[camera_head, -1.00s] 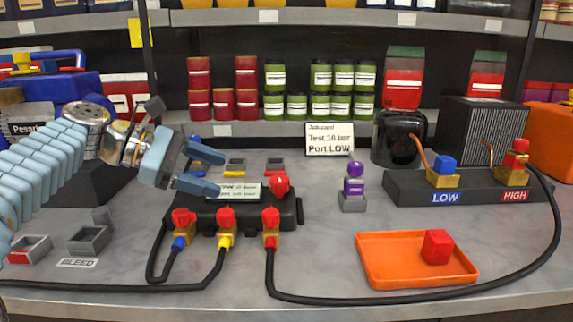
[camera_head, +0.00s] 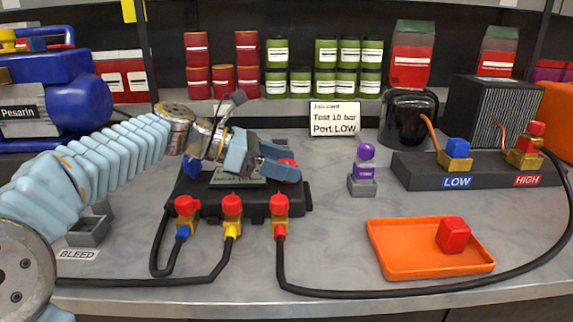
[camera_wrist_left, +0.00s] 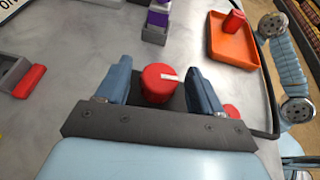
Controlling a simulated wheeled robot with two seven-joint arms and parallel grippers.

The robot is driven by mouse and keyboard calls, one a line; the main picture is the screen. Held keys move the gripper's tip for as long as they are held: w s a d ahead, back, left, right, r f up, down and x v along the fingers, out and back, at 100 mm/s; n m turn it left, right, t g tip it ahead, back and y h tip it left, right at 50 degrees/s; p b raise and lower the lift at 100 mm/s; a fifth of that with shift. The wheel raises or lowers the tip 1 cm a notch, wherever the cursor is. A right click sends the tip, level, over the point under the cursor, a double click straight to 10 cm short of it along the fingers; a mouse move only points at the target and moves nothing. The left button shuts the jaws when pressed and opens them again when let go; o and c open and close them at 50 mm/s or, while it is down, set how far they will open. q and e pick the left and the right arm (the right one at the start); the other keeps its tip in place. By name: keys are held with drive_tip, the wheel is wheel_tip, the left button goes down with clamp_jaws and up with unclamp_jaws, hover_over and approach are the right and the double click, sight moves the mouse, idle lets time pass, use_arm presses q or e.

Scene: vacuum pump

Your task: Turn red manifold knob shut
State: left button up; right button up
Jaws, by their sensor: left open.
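The black manifold (camera_head: 258,206) stands on the bench with three red-capped valves along its front. Its red knob (camera_head: 289,161) is at the right end, mostly hidden behind my fingers in the head view. In the left wrist view the round red knob (camera_wrist_left: 157,87) shows from above, with a white line pointing right. My left gripper (camera_head: 284,162) is open above the manifold's right end. In the wrist view its blue fingers (camera_wrist_left: 160,76) stand on either side of the knob, with a visible gap on each side. My right gripper is not in view.
An orange tray (camera_head: 382,262) with a red block (camera_head: 453,235) lies to the right. A purple-topped post (camera_head: 363,172) stands behind it. A black hose (camera_head: 400,291) runs along the front edge to the HIGH fitting (camera_head: 527,152). The bench between manifold and tray is clear.

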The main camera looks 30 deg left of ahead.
use_arm(q)
drive_tip(key=shift+w+d+f, duration=0.15)
drive_tip(key=shift+w+d, duration=0.1)
drive_tip(key=shift+d, duration=0.1)
drive_tip(key=shift+c, duration=0.3)
drive_tip(key=c, duration=0.9)
drive_tip(key=shift+m+g+h+p, duration=0.3)
drive_tip(key=shift+m+g+p, duration=0.1)
drive_tip(key=shift+p, duration=0.25)
drive_tip(key=shift+m, duration=0.3)
drive_tip(key=shift+g, duration=0.3)
drive_tip(key=o, duration=1)
drive_tip(key=shift+c, duration=0.2)
